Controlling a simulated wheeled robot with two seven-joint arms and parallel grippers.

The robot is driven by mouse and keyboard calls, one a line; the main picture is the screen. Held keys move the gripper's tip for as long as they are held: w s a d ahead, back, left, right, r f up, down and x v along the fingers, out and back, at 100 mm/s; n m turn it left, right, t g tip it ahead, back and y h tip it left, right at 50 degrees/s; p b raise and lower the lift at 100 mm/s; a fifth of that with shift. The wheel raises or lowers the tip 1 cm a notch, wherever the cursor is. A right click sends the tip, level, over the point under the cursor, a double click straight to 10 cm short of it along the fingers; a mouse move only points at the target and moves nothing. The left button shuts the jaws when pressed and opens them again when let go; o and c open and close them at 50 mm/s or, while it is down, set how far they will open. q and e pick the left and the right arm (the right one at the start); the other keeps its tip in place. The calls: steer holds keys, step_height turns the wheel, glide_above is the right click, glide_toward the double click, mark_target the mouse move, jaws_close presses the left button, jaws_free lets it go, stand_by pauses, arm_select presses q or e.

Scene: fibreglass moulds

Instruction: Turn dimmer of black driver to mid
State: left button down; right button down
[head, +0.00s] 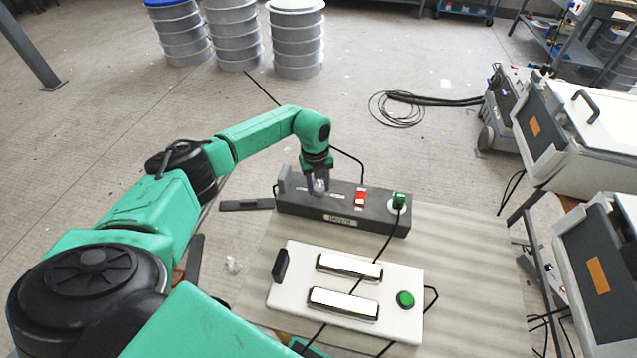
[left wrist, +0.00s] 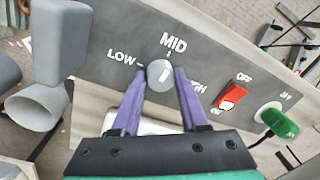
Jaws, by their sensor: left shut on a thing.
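The black driver (head: 290,208) is a long dark box at the back of the table. Its panel (left wrist: 120,72) fills much of the left wrist view, with LOW, MID and HIGH printed around the dimmer. The dimmer (left wrist: 158,73) is a round grey knob with a white mark on its face; I cannot tell exactly which label the mark points to. My left gripper (head: 319,190) reaches down onto the driver. In the left wrist view its purple fingers (left wrist: 160,84) are shut on the dimmer, one on each side. HIGH is partly hidden by a finger. My right gripper is not in view.
A red rocker switch (head: 360,197) and a green plug (head: 398,201) sit right of the dimmer. A white box (head: 290,292) with two lamp bars and a green button (head: 405,299) lies in front. Cables run across the table (head: 470,260), whose right side is clear.

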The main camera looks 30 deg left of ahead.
mark_target(316, 189)
arm_select(q)
steer(key=shift+n, duration=0.4)
steer(key=shift+c, duration=2.2)
jaws_free()
steer(key=shift+r, duration=0.1)
step_height(316, 189, up, 14)
steer(key=b, duration=0.1)
steer(key=shift+s+a+r+b, duration=0.25)
steer(key=shift+s+b, duration=0.1)
